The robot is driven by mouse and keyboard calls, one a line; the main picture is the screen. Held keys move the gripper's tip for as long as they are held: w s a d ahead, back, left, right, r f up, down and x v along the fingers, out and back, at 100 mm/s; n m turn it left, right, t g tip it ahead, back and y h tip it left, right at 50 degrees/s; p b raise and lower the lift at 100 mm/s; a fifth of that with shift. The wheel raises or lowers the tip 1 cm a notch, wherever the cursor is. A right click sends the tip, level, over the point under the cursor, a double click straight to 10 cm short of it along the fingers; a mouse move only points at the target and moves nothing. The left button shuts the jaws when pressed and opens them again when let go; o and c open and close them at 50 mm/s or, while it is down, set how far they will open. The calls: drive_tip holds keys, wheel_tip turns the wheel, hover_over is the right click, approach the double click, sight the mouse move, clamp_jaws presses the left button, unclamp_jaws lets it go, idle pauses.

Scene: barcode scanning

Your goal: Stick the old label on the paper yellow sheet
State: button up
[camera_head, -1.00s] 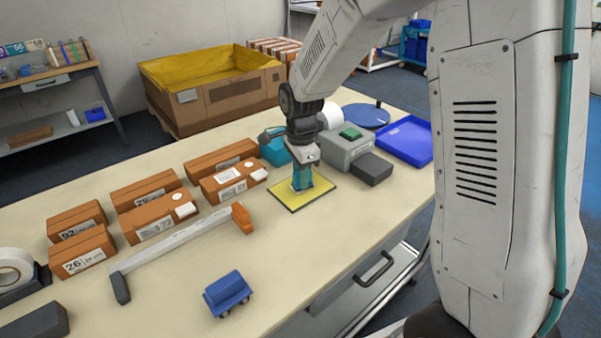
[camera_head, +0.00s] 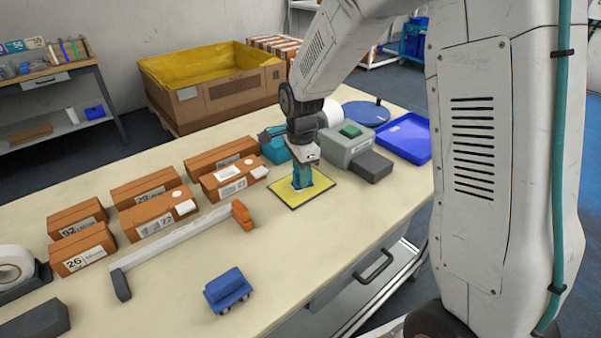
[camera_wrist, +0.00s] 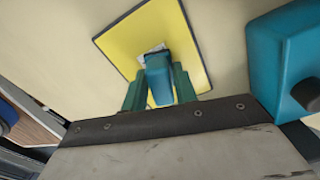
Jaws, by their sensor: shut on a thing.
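The yellow sheet (camera_head: 286,195) lies flat on the bench, with a dark edge around it. It fills the upper middle of the wrist view (camera_wrist: 118,45). My gripper (camera_head: 301,187) points down over the middle of the sheet. In the wrist view its two green fingers (camera_wrist: 158,90) are shut on a blue piece (camera_wrist: 158,78) between them. A small white scrap, seemingly the old label (camera_wrist: 154,49), shows at the far end of the blue piece, over the sheet. Most of the scrap is hidden, and I cannot tell whether it touches the sheet.
Several brown boxes (camera_head: 155,215) with labels stand left of the sheet. A grey device with a green top (camera_head: 350,131) and a blue tray (camera_head: 404,138) are to its right. A teal device (camera_head: 275,147) stands just behind. A blue block (camera_head: 227,290) lies in front, with clear bench around it.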

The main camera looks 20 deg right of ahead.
idle(0.3)
drive_tip(key=shift+r, duration=3.45)
